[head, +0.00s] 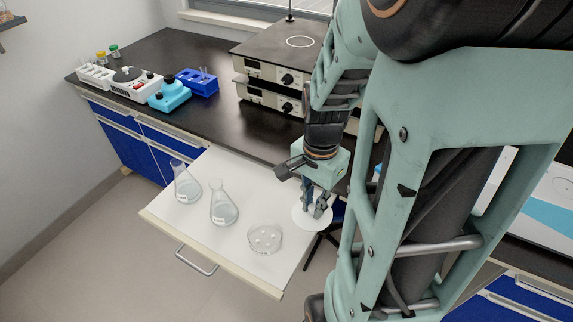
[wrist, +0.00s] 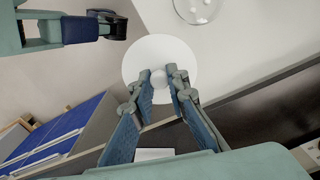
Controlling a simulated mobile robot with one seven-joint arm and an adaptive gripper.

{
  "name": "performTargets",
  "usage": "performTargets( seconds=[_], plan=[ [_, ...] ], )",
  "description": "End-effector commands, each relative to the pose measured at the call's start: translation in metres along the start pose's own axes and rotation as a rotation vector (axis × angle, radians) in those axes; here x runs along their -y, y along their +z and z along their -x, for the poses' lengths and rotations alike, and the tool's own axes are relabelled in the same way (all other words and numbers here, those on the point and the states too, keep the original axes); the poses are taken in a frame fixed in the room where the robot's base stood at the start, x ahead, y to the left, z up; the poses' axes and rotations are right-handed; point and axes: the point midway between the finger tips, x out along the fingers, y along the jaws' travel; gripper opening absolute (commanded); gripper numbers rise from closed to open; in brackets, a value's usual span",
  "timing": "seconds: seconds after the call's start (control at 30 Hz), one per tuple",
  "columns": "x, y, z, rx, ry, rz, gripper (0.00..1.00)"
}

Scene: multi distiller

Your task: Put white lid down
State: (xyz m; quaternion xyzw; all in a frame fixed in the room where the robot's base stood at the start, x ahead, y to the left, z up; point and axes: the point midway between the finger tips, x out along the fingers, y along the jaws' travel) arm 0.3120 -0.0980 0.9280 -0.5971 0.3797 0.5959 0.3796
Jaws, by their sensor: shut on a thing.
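The white lid (head: 301,220) is a flat round disc with a small knob on top. My gripper (head: 317,211) points down and is shut on the lid's knob. In the wrist view the lid (wrist: 158,48) lies beyond my fingertips (wrist: 160,76), with the knob between them. The lid is at the right edge of the white pull-out board (head: 165,208) and overlaps that edge in the wrist view. Whether it touches the board or is held above it, I cannot tell.
A round glass dish (head: 265,238) stands on the board left of the lid. Two flasks, one at the left (head: 187,187) and one in the middle (head: 222,210), stand further left. Bare board lies between them. Stacked hot plates (head: 268,75) stand on the black bench behind.

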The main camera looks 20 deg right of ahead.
Motion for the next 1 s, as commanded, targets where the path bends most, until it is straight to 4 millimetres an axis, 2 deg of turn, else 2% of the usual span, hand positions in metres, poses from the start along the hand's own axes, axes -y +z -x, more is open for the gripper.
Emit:
performTargets(
  seconds=[0.17,0.6,0.8,1.0],
  plan=[
    [0.013,-0.01,-0.009,0.001,0.002,0.002,0.0],
    [0.074,-0.059,-0.048,0.002,0.002,0.002,0.0],
    [0.093,-0.074,-0.078,0.002,0.002,0.002,0.0],
    [0.103,-0.082,-0.092,0.0,0.0,0.003,0.0]
  ],
)
